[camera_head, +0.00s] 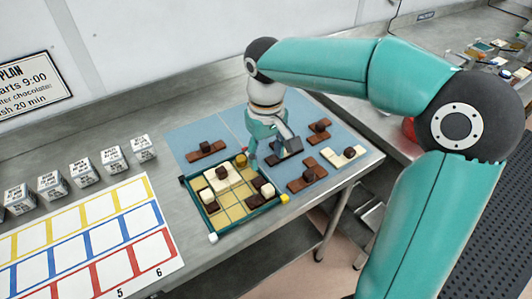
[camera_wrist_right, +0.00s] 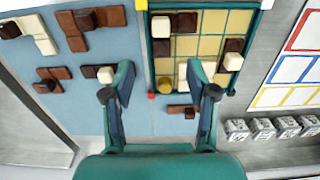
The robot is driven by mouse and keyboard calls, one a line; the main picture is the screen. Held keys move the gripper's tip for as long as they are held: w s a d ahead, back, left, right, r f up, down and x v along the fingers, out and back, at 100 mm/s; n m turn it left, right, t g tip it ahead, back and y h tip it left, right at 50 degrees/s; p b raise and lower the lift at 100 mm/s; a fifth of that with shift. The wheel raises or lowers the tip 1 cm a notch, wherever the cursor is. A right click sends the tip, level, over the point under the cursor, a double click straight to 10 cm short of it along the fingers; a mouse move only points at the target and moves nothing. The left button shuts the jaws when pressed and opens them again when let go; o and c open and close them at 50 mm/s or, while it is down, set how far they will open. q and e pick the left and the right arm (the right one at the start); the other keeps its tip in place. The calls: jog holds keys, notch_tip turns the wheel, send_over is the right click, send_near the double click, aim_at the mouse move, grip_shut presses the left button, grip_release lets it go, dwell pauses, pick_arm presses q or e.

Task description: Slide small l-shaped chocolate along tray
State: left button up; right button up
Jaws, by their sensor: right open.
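The tray (camera_head: 182,186) has a green frame and a yellow grid; it also shows in the wrist view (camera_wrist_right: 152,60). A small dark L-shaped chocolate with a white knob (camera_head: 266,190) lies in its right part; it shows at the tray's upper left in the wrist view (camera_wrist_right: 160,47). Another dark piece (camera_wrist_right: 232,45) and a white piece with a dark knob (camera_head: 221,174) lie in the tray. My right gripper (camera_wrist_right: 163,100) is open and empty, above the mat and the tray's back edge, its fingers well apart. One finger partly covers the white piece. My left gripper is not in view.
Brown pieces (camera_head: 207,150) (camera_head: 319,130) (camera_head: 306,180) and a white one (camera_head: 343,155) lie on the blue mat (camera_head: 205,132). A gold disc (camera_wrist_right: 163,85) sits in a tray corner. Labelled cubes (camera_head: 83,170) and a coloured chart (camera_head: 85,250) are at the left.

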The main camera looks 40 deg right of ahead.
aim_at(262, 199)
jog(key=shift+o, duration=1)
jog(key=o, duration=0.6)
jog(key=r+p, duration=0.1)
jog(key=a+r+p, duration=0.1)
jog(key=r, duration=0.1)
jog(key=s+a+r+p, duration=0.1)
jog(key=r, duration=0.1)
jog(key=shift+a+p, duration=0.15)
jog(key=shift+p, duration=0.25)
jog(key=shift+s+a, duration=0.15)
notch_tip(262, 199, down, 17)
jog(key=shift+r+p, duration=0.1)
jog(key=shift+p, duration=0.2)
